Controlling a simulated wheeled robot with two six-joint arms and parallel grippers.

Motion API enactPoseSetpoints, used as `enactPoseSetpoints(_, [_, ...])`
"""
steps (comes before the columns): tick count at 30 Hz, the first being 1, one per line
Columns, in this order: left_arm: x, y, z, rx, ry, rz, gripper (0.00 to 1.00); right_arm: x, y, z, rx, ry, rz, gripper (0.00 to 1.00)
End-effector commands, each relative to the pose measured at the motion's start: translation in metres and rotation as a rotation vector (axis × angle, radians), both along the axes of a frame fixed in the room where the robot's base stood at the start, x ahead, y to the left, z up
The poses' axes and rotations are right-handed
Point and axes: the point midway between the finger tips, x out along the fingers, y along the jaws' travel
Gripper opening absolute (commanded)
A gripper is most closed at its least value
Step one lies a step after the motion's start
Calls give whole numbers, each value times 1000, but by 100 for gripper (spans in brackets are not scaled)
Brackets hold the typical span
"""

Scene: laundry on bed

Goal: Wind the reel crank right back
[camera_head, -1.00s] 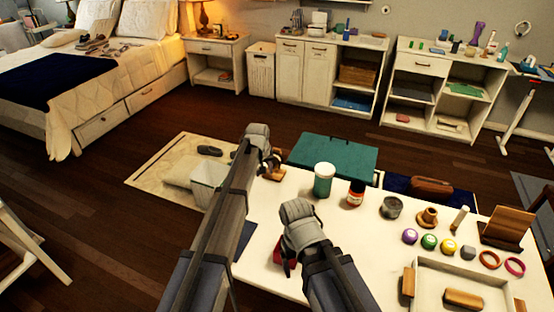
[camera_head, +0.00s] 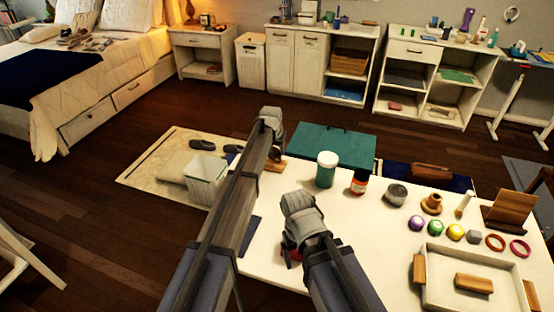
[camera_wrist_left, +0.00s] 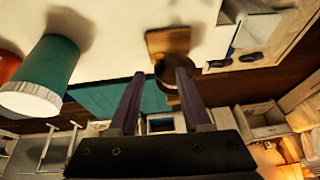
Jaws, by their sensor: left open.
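A small wooden stand (camera_wrist_left: 168,40) with a dark round part (camera_wrist_left: 172,68), which looks like the reel, is at the table edge in the left wrist view. In the head view only part of its wooden base (camera_head: 275,166) shows behind my left arm. I cannot make out the crank handle. My left gripper (camera_wrist_left: 158,78) is open, its two fingers pointing at the dark part, which appears nearer the right finger. Whether they touch it I cannot tell. My right wrist (camera_head: 303,215) hangs over the table's front left; its fingers are hidden, and something red (camera_head: 291,252) shows beneath it.
A teal jar (camera_head: 326,172) and an orange bottle (camera_head: 359,182) stand beside the stand. A basket (camera_head: 205,185) is on the floor left of the table.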

Motion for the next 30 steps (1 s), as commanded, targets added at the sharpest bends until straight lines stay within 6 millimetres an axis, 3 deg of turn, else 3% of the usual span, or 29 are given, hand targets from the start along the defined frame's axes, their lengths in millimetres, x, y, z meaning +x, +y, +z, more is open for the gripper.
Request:
enactPoseSetpoints(1, [4,-1,-13,0,0,0,48,0,0,-13,0,0,0,84])
enactPoseSetpoints(9, [17,-3,-43,0,0,1,48,0,0,-43,0,0,0,84])
enactPoseSetpoints(21, [19,-3,-46,0,0,1,47,0,0,-46,0,0,0,84])
enactPoseSetpoints(30, [19,-3,-46,0,0,1,13,0,0,-46,0,0,0,84])
